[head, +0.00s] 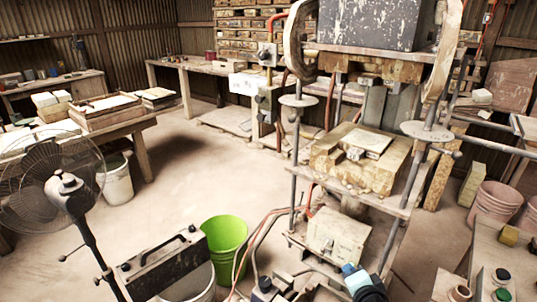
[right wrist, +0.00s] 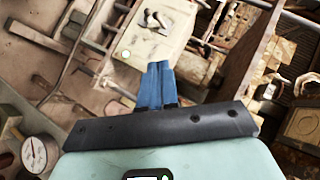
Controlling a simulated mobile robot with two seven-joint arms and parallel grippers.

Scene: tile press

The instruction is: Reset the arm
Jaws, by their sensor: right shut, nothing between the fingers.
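My right gripper (head: 350,269) is low in the head view, right of centre, in front of the press frame. Its blue fingers (right wrist: 159,68) are together in the right wrist view, shut with nothing between them. It appears in front of a pale box (head: 338,236) on the lower part of the press; the gap between them is hard to judge. The tile press (head: 368,20) stands upright with a yellowish block and a tile (head: 366,142) on its bed. My left gripper is not in view.
A green bucket (head: 224,240) and a dark box with a handle (head: 165,262) stand left of the press. A fan (head: 66,185) is at far left. A control stand with buttons (head: 501,275) is at lower right. Open floor lies at mid-left.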

